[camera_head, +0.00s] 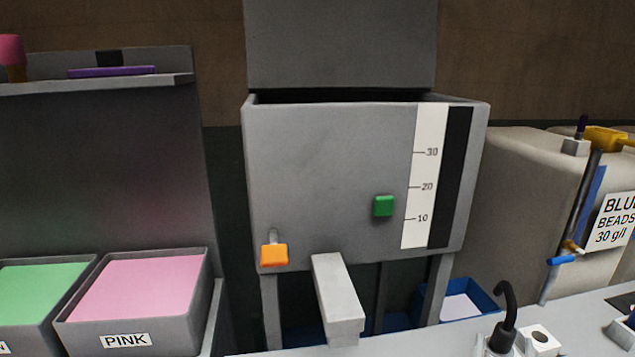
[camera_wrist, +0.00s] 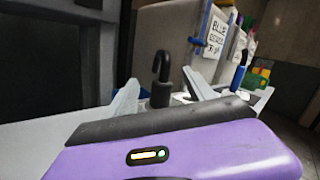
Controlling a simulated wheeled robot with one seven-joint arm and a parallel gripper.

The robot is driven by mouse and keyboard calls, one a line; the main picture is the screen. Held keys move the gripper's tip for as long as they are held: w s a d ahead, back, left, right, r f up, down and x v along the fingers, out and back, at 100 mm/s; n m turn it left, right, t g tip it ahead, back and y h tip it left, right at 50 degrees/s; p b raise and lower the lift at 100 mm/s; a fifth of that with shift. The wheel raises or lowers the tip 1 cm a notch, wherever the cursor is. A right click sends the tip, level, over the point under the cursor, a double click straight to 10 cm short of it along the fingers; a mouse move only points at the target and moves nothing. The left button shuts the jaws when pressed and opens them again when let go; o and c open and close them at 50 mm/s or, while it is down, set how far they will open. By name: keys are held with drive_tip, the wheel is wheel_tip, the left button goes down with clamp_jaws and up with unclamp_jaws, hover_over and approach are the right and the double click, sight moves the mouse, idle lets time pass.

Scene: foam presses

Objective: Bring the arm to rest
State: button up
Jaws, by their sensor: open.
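My gripper (camera_wrist: 160,90) shows in the wrist view. Its two pale grey fingers stand apart, one left and one right, with nothing seen held between them. My purple hand housing, with a small lit indicator, fills the bottom of that view. A black hooked handle (camera_wrist: 162,75) shows between the fingers, beyond them; I cannot tell its exact distance from the fingertips. The same kind of black hook (camera_head: 506,318) stands at the lower right of the head view on a pale bench (camera_head: 420,340). My gripper is not seen in the head view.
A grey press box (camera_head: 330,170) with a scale, green button (camera_head: 383,206) and orange knob (camera_head: 274,255) stands centrally. A pink bin (camera_head: 140,290) and green bin (camera_head: 40,290) are left. A blue tray (camera_head: 485,293) sits behind the bench. A beige bead container (camera_head: 520,200) stands right.

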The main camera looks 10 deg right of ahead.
drive_tip(key=s+a+r+n+t+y, duration=0.1)
drive_tip(key=s+a+n+t+y, duration=0.15)
drive_tip(key=s+a+n, duration=0.7)
drive_tip(key=s+a+r+n+t+y, duration=0.15)
drive_tip(key=s+n+y, duration=0.3)
drive_tip(key=n, duration=1.05)
drive_tip(key=s+a+f+n+g+y, duration=0.1)
drive_tip(key=s+a+n, duration=0.1)
drive_tip(key=s+n, duration=0.2)
drive_tip(key=s+a+f+n+g+y, duration=0.2)
drive_tip(key=s+n, duration=0.3)
drive_tip(key=s, duration=0.4)
drive_tip(key=s+a+f+n+g+y, duration=0.1)
drive_tip(key=s+a+f+n, duration=0.1)
drive_tip(key=s+a+n, duration=0.2)
drive_tip(key=s+n, duration=0.1)
drive_tip(key=s, duration=0.2)
drive_tip(key=shift+s+a+f+g+y, duration=0.2)
drive_tip(key=shift+s+f+g+y, duration=0.1)
drive_tip(key=shift+g+y, duration=0.1)
